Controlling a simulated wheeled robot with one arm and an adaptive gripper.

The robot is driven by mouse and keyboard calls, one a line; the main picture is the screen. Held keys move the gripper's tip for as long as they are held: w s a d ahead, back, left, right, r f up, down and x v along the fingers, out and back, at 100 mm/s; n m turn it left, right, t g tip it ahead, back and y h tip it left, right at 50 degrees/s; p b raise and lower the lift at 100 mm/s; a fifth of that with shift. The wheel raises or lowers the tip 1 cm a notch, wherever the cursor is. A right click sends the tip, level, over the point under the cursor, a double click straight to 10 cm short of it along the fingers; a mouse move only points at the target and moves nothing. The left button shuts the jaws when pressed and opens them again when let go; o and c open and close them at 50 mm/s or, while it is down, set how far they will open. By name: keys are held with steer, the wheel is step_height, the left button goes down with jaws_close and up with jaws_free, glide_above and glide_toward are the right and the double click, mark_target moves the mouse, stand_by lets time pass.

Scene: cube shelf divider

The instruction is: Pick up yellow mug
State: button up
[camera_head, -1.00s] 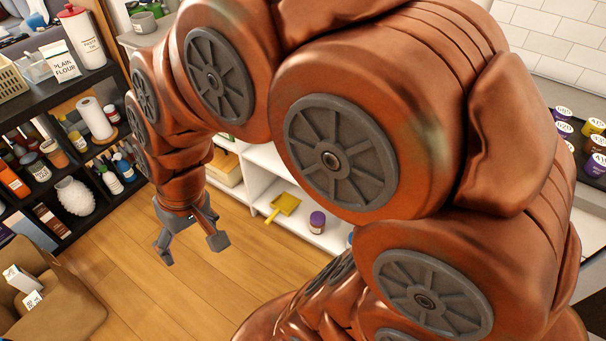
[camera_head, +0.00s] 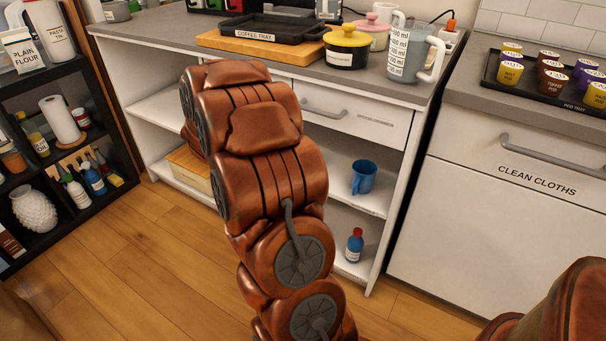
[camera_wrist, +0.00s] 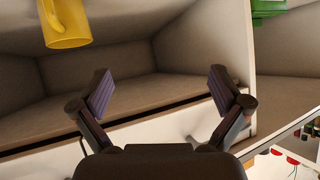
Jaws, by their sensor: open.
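The yellow mug (camera_wrist: 67,24) shows at the upper left of the wrist view, cut off by the top edge. My gripper (camera_wrist: 161,90) is open and empty in the wrist view, its two fingers wide apart. The mug is beyond the left finger in the picture and apart from it. In the head view my arm reaches into the white open-shelf cabinet (camera_head: 395,236). The gripper and the yellow mug do not show there; my arm covers part of the shelves.
A blue mug (camera_head: 364,176) and a blue bottle with a red cap (camera_head: 354,245) stand on the cabinet's right shelves. A coffee tray (camera_head: 273,31) and measuring jug (camera_head: 410,60) are on the counter above. A green object (camera_wrist: 268,10) is at the wrist view's upper right.

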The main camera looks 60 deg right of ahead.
steer(key=s+d+f+m+g+h+b, duration=0.1)
steer(key=s+d+f, duration=0.1)
steer(key=s+d, duration=0.1)
steer(key=s+d+f+m+g+h+b, duration=0.1)
steer(key=s+d+f+g, duration=0.1)
steer(key=s+d+f, duration=0.1)
steer(key=s+d+f+m+g+h+b, duration=0.1)
steer(key=s+d+f+g+b, duration=0.1)
steer(key=d, duration=0.3)
steer(key=shift+s+f, duration=0.7)
steer(key=shift+s, duration=0.1)
steer(key=b+x, duration=0.2)
steer(key=x, duration=0.3)
steer(key=shift+s+d, duration=0.1)
steer(key=shift+d+b, duration=0.3)
steer(key=c, duration=1.3)
steer(key=shift+c, duration=0.3)
